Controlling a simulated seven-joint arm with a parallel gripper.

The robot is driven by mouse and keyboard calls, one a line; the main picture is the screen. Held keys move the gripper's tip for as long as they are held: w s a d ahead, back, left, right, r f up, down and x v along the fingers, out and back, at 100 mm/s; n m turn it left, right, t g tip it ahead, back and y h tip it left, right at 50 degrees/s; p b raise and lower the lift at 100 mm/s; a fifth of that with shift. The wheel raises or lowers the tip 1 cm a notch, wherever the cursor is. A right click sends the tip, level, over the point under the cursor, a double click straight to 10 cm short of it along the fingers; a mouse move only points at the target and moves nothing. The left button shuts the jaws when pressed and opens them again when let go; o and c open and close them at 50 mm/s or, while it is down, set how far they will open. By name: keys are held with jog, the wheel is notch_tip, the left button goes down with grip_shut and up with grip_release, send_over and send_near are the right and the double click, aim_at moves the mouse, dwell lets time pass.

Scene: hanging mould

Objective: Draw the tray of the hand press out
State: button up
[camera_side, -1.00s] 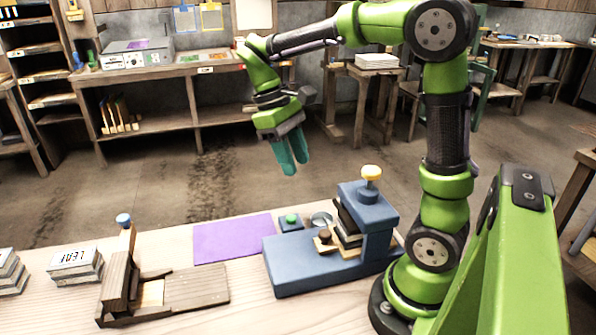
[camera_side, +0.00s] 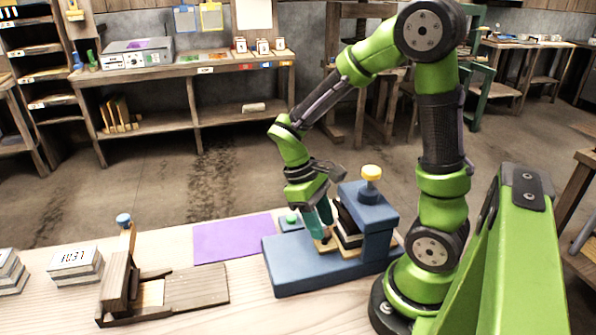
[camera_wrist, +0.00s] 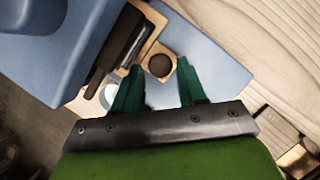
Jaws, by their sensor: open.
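The hand press (camera_side: 372,212) is blue with a yellow knob on top and stands on the table's right part. Its pale wooden tray (camera_side: 350,252) sits under the dark press block, with a dark round knob (camera_wrist: 159,65) at its front end. My gripper (camera_side: 322,240) is low over the press base at that knob. In the wrist view, my gripper's two teal fingers (camera_wrist: 158,75) are open, one on each side of the knob, with gaps visible. In the side view the fingers partly hide the knob and the tray's end.
A green button on a small blue box (camera_side: 291,219) stands just behind the press base. A purple sheet (camera_side: 233,238) lies to the left. A brown wooden device (camera_side: 165,288) and a block marked LEAF (camera_side: 76,264) are further left.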

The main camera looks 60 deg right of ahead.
jog(key=shift+x, duration=0.75)
grip_shut()
jog(key=w+a, duration=0.9)
jog(key=shift+w, duration=0.2)
jog(key=shift+a+r, duration=0.1)
grip_release()
